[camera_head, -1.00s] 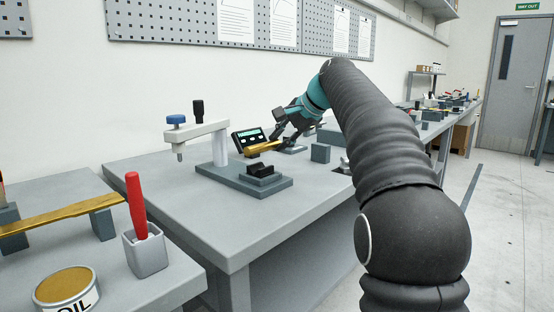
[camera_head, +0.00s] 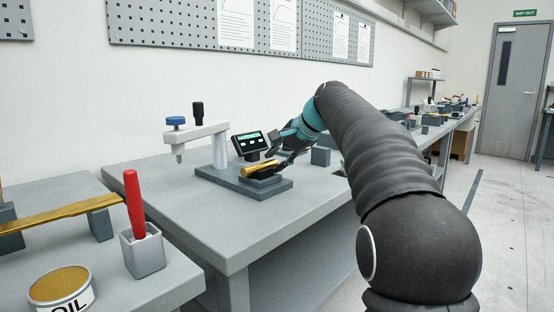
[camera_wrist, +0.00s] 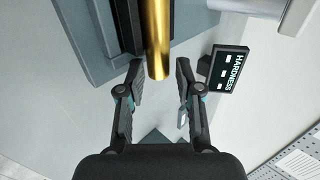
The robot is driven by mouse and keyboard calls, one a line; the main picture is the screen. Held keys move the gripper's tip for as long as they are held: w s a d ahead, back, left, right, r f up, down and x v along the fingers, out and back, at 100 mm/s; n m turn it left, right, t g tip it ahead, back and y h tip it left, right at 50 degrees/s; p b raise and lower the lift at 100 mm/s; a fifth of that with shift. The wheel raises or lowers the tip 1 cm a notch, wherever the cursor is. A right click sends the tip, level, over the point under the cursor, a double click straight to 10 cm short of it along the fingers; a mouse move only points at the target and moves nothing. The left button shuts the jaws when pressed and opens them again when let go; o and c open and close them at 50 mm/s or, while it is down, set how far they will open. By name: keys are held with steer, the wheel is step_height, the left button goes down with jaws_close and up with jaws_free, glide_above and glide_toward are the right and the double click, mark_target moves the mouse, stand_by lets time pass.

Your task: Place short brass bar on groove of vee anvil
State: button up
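The short brass bar (camera_head: 258,171) lies over the dark vee anvil on the hardness tester's base, lengthwise along it. In the wrist view the bar (camera_wrist: 158,38) runs alongside the anvil's dark flank (camera_wrist: 128,25), its near end sticking out toward me. The groove is hidden under the bar, so I cannot tell how fully it is seated. My gripper (camera_wrist: 160,72) is open, its two fingers on either side of the bar's near end with a gap on each side. In the head view my gripper (camera_head: 284,160) is just right of the bar.
The tester's arm (camera_head: 195,131) with its blue knob overhangs the base (camera_head: 225,181) to the left. The HARDNESS display (camera_head: 250,142) stands close behind; it shows right of my fingers in the wrist view (camera_wrist: 227,70). A grey block (camera_head: 320,157) stands right.

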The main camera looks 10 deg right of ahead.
steer(key=p+v, duration=0.1)
steer(key=v, duration=1.1)
steer(key=shift+s, duration=0.1)
steer(key=s+a+f+n+h, duration=0.1)
steer(key=s+f+n, duration=0.2)
steer(key=s+f, duration=0.7)
steer(key=s+a+f+n+g+h, duration=0.1)
steer(key=s+f+n, duration=0.3)
steer(key=s+f, duration=0.6)
steer(key=s+a+f+n+h, duration=0.3)
steer(key=s+f, duration=0.7)
steer(key=s, duration=0.3)
steer(key=shift+s+f+n+g, duration=0.3)
steer(key=shift+f+n, duration=0.1)
